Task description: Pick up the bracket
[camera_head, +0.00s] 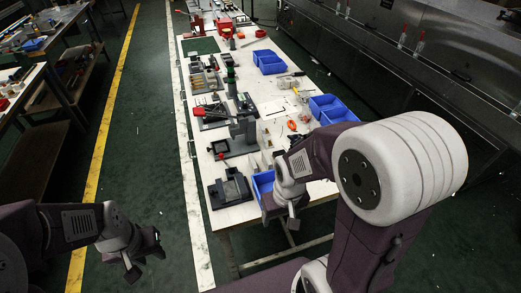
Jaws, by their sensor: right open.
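I cannot single out the bracket for certain; several small metal parts lie on the long white workbench (247,211), too small to tell apart. A black fixture with a grey plate (232,187) sits at the near end of the bench. My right gripper (292,222) is open over the near right corner of the bench, beside a blue bin (262,181) that my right arm partly hides. My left gripper (145,264) hangs over the floor left of the bench, clear of it. Its finger gap is not clear.
A grey press with a red handle (242,126) stands mid-bench. Blue bins (327,106) line the right edge. A metal machine (400,60) runs along the right. Shelving tables (60,75) stand at left. The green floor between them and the bench is open, with a yellow line.

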